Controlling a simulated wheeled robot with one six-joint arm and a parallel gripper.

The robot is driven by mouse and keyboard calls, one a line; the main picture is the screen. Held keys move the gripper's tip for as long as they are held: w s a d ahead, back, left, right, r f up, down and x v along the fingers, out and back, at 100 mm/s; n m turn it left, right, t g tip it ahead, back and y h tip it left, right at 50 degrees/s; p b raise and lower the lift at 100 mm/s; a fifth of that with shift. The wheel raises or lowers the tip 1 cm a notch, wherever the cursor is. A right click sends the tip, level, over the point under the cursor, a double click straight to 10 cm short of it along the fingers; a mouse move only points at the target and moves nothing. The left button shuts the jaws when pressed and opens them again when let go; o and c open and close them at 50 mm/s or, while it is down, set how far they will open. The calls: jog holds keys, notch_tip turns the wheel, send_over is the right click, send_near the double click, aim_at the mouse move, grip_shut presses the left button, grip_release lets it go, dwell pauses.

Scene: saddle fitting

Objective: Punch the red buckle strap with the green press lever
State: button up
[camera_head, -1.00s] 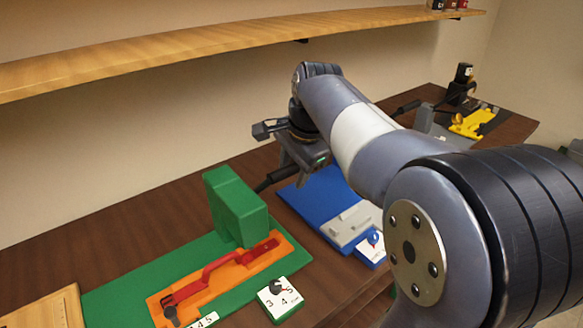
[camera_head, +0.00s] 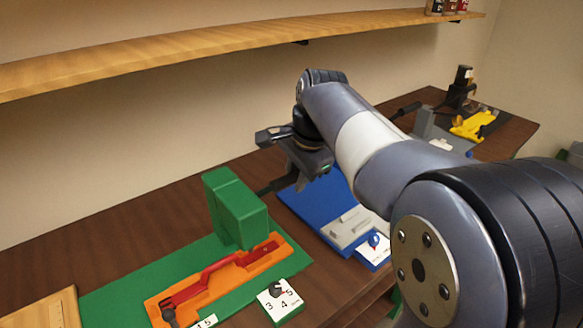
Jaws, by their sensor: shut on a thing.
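The green press (camera_head: 236,208) stands on a green base plate at the lower left. Its dark lever (camera_head: 272,187) sticks out from the back right of the press. My gripper (camera_head: 297,177) is shut on the lever's outer end; the fingertips are small and partly hidden by the wrist. The red buckle strap (camera_head: 212,270) lies in the orange holder (camera_head: 232,282) on the base, its right end beside the foot of the press. A dark buckle part is at its left end. Whether the punch touches the strap is hidden.
A white number dial (camera_head: 279,298) sits in front of the holder. A blue station (camera_head: 312,205) with a grey block is right of the press, and a yellow one (camera_head: 470,126) is farther back. A wooden board (camera_head: 45,313) lies at the left. A shelf (camera_head: 200,48) runs above.

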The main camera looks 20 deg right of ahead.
jog(key=shift+s+d+f, duration=0.1)
jog(key=shift+s+f, duration=0.2)
jog(key=s+d+f+b, duration=0.1)
jog(key=s+f+b, duration=0.1)
jog(key=f, duration=0.3)
jog(key=s+d+f+b, duration=0.1)
jog(key=s+f+b, duration=0.1)
jog(key=f+b, duration=0.3)
jog(key=shift+s, duration=0.3)
jog(key=shift+o, duration=0.3)
jog(key=shift+s+f+b, duration=0.2)
jog(key=shift+f+b, duration=1.25)
jog(key=shift+f, duration=0.75)
dwell(0.3)
